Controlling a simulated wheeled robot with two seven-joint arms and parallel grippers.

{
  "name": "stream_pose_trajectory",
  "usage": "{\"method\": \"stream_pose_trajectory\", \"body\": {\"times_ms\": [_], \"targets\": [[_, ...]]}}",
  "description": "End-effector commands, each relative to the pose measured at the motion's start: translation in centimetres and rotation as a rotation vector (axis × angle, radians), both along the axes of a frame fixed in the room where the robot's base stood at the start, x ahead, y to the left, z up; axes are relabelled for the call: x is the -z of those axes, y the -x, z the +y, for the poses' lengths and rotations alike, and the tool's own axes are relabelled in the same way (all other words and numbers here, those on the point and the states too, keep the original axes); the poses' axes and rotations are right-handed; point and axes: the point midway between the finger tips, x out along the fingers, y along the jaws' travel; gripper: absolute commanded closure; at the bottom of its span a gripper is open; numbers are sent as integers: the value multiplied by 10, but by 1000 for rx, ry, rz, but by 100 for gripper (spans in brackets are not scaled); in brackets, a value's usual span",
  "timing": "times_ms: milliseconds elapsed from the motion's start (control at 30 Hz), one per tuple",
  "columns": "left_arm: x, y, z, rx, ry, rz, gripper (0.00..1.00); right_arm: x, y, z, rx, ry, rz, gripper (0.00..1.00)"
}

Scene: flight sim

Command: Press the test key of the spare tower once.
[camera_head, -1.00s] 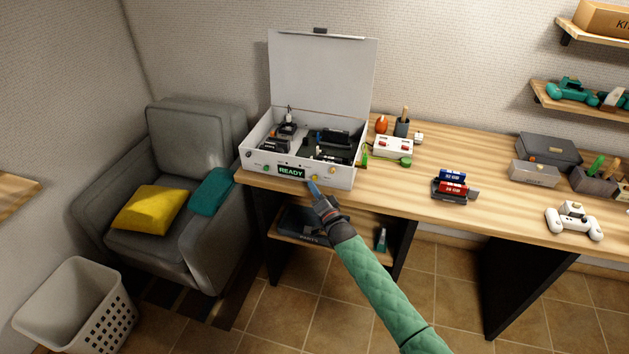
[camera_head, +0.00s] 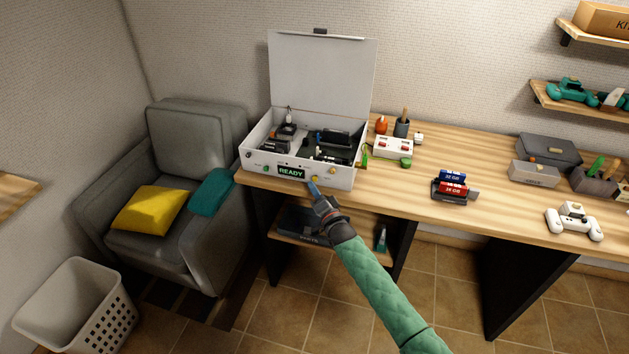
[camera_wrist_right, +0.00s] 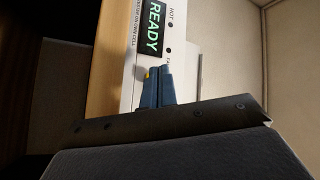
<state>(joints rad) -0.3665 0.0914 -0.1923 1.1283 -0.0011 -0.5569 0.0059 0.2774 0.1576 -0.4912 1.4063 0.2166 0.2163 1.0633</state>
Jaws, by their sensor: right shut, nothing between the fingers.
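The tower is a white case (camera_head: 258,160) with its lid (camera_head: 322,75) standing open and dark parts inside. Its front display (camera_head: 291,172) reads READY in green; the display also shows in the right wrist view (camera_wrist_right: 153,28). A yellow key (camera_head: 315,178) sits on the front panel to the right of the display. My right gripper (camera_head: 311,184) is shut and empty, its blue fingertips just below and in front of that key. In the right wrist view, the fingertips (camera_wrist_right: 158,70) partly cover a yellow spot on the panel; I cannot tell whether they touch it. My left gripper is not in view.
The case stands at the left end of a wooden desk (camera_head: 500,205). A white-and-red device (camera_head: 393,147), blue and red modules (camera_head: 452,185) and a white controller (camera_head: 573,222) lie to the right. An armchair (camera_head: 190,140) is left. A low shelf with items is below.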

Motion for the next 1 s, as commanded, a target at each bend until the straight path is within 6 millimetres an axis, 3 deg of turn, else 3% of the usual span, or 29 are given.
{"method": "stream_pose_trajectory", "body": {"times_ms": [1000], "targets": [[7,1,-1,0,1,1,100,0,-7,-2,-1,0,-1,100]]}}
